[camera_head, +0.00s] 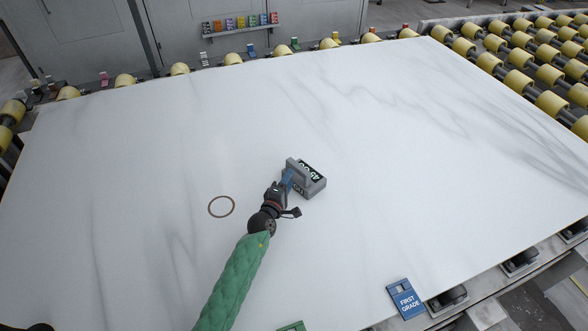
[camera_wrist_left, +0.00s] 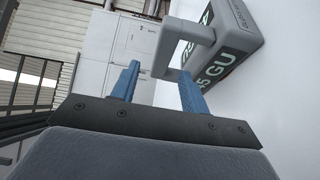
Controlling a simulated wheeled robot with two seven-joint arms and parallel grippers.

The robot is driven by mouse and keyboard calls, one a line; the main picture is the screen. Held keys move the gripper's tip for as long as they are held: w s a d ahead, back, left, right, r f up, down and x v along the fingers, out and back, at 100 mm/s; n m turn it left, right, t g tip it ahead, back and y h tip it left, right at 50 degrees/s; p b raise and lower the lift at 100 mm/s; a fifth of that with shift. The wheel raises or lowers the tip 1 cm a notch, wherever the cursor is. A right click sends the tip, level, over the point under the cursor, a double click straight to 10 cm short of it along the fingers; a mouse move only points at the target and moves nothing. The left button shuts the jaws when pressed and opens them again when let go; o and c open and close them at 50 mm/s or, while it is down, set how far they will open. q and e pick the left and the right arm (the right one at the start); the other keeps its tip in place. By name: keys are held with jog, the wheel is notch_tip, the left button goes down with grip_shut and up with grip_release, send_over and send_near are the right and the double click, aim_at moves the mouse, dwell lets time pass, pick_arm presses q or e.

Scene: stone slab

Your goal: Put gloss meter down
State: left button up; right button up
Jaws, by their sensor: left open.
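The gloss meter (camera_head: 314,184), a grey box with a handle and a dark display with light characters, is on the white stone slab (camera_head: 120,160), right of the middle. It also shows at the upper right of the left wrist view (camera_wrist_left: 238,42). My left gripper (camera_head: 290,178) is at its left side, by the handle. In the left wrist view, the blue fingers (camera_wrist_left: 160,84) are apart, with the handle's end just beyond and between their tips. I cannot tell if a finger touches it. A thin brown ring (camera_head: 221,206) marks the slab left of the gripper. My right gripper is out of view.
A blue "FIRST GRADE" block (camera_head: 406,300) sits at the slab's front edge, and a green piece (camera_head: 292,326) shows at the bottom. Yellow rollers (camera_head: 550,75) border the back and right. A shelf of coloured items (camera_head: 240,26) hangs behind. Most of the slab is clear.

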pick_arm(q)
jog(key=v, duration=0.4)
jog(key=shift+s+a+p, duration=0.1)
jog(key=shift+p, duration=0.2)
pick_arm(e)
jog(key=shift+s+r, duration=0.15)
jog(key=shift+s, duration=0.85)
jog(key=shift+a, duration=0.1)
